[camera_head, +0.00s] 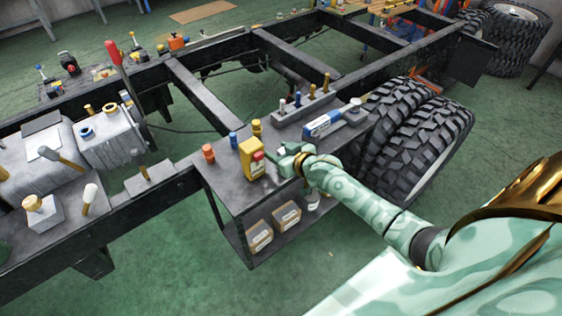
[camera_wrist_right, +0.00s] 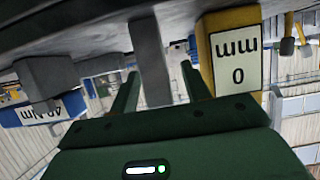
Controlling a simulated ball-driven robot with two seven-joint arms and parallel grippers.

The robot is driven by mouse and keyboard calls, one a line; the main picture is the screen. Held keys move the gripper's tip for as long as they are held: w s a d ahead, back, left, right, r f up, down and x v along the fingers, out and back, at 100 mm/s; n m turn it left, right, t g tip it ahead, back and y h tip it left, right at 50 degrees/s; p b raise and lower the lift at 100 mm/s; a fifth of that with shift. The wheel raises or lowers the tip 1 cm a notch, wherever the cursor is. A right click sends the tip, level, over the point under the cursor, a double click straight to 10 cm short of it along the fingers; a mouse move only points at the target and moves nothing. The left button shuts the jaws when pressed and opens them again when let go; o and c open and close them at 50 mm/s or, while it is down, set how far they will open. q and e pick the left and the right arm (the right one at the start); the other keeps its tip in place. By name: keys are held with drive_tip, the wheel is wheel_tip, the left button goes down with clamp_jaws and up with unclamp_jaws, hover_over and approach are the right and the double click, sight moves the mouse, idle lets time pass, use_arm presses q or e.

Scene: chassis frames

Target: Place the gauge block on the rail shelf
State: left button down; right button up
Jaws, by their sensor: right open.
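A plain grey upright block (camera_wrist_right: 150,60) shows between the fingers in the right wrist view, which is upside down; it looks like the gauge block. I cannot make it out clearly in the head view. In the right wrist view, my gripper (camera_wrist_right: 160,72) is open, one finger on each side of the grey block; contact cannot be told. The yellow box (camera_wrist_right: 206,55) is close beside one finger, its label showing "0" and "mm". My left gripper is not in view.
Orange (camera_head: 208,153) and blue (camera_head: 233,140) pieces stand left of the yellow box. A grey holder with pins (camera_head: 305,106) and a blue-labelled tool (camera_head: 324,124) stand behind and right. Large tyres (camera_head: 430,140) stand at right.

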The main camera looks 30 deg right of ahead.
drive_tip(key=shift+w+f, duration=0.1)
drive_tip(key=shift+w, duration=0.1)
drive_tip(key=shift+s, duration=0.1)
clamp_jaws()
drive_tip(key=shift+r, duration=0.2)
